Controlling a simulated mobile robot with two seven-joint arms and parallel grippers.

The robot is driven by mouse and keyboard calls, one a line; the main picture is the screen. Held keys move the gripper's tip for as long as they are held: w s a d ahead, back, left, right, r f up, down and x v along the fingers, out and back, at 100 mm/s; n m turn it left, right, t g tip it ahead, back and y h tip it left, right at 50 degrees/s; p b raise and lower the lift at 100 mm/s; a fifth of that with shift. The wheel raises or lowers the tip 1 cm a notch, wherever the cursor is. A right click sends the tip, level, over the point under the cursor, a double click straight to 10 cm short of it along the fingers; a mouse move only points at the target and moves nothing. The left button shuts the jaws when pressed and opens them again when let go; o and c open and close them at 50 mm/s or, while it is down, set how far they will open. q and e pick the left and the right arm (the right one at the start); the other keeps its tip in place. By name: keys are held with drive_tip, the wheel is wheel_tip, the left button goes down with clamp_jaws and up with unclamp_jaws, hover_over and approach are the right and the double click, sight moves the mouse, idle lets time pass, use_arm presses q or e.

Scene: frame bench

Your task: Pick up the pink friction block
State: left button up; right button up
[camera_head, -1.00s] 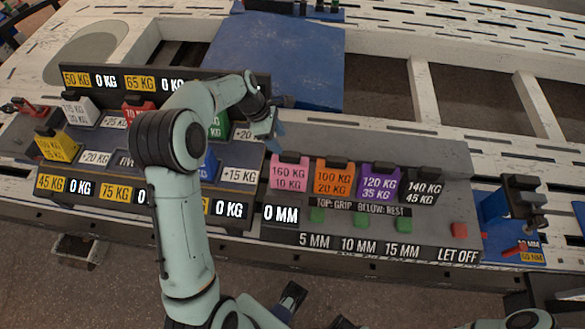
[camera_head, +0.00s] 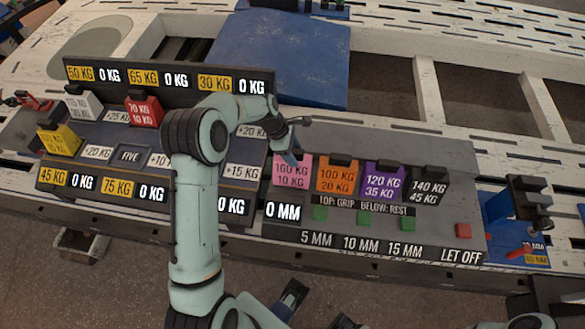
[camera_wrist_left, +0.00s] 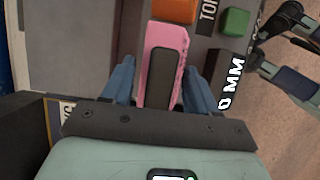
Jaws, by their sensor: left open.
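The pink friction block (camera_head: 292,174), marked 160 KG and 10 KG, stands at the left end of a row of blocks on the grey bench panel. It has a dark top grip. My left gripper (camera_head: 288,152) is at its upper left in the head view, partly hiding its top. In the left wrist view the pink block (camera_wrist_left: 166,37) lies between the two blue fingers of my open left gripper (camera_wrist_left: 158,76), one on each side. I cannot tell whether they touch it. My right gripper (camera_head: 319,302) is low in the head view, fingers apart and empty.
The orange block (camera_head: 335,179) stands close to the right of the pink one, then a purple block (camera_head: 382,182) and a black block (camera_head: 425,187). Green buttons (camera_head: 320,214) lie in front. A raised label board (camera_head: 165,78) stands at the back left.

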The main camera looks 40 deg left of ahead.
use_arm(q)
clamp_jaws()
drive_tip(key=shift+r, duration=0.1)
wheel_tip(320, 180, up, 20)
drive_tip(key=p, duration=0.3)
idle(0.4)
